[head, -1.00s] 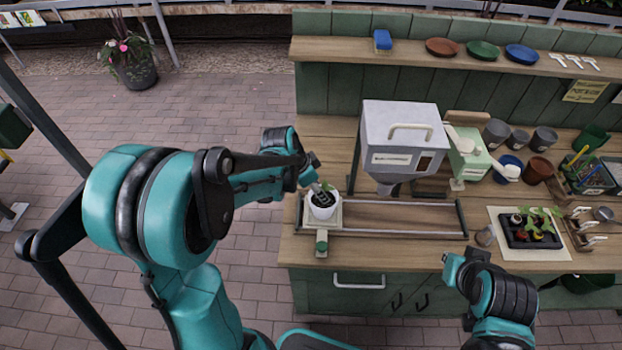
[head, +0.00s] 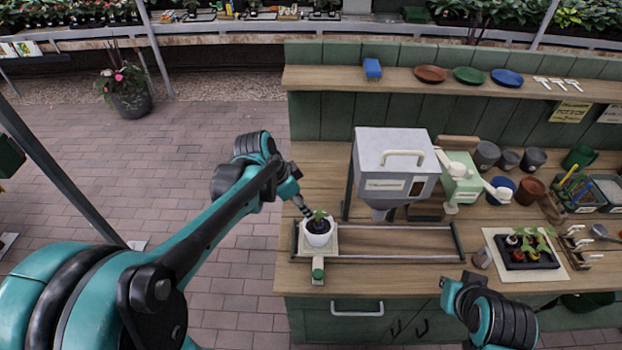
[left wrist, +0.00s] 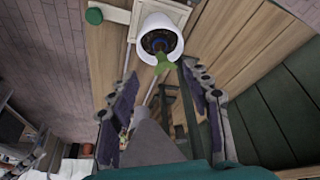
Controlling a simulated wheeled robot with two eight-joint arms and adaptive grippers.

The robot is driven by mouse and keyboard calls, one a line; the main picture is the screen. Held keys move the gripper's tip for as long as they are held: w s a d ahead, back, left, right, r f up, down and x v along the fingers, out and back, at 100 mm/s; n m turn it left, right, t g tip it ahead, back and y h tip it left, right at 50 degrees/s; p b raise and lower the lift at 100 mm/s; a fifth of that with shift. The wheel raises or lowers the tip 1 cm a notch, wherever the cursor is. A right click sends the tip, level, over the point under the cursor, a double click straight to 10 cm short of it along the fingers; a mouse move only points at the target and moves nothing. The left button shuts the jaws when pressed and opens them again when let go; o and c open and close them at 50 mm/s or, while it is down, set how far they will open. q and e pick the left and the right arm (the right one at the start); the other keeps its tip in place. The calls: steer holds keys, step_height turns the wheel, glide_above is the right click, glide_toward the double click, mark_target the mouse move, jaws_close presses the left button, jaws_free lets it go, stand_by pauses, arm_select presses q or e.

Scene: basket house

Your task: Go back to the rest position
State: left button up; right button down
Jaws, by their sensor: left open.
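My left gripper (head: 302,207) is just above and behind the white pot at the left end of the bench. In the left wrist view its two fingers (left wrist: 165,100) are spread apart with nothing between them. The white pot (head: 318,240) holds dark soil and a small green seedling (head: 319,215), and stands upright on a pale square carriage (head: 333,248). The pot also shows beyond the fingertips in the left wrist view (left wrist: 160,22). My right arm is at the lower right in the head view; whether its gripper (head: 450,285) is open is unclear.
A grey hopper (head: 396,160) stands right of the pot, over a rail track (head: 400,238). A seedling tray (head: 525,255) lies on a mat at the right. Cups and a green dispenser (head: 461,180) are behind.

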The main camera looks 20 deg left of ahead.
arm_select(q)
steer(key=s+d+f+n+t+y+b, duration=0.1)
steer(key=s+f+n+t+y+b, duration=0.2)
steer(key=s+n+b, duration=0.5)
steer(key=s+f+t, duration=0.1)
steer(key=s+f, duration=0.1)
steer(key=s, duration=0.3)
steer(key=shift+s+f+n+b, duration=0.15)
steer(key=shift+f+n+b, duration=0.15)
steer(key=shift+n, duration=0.1)
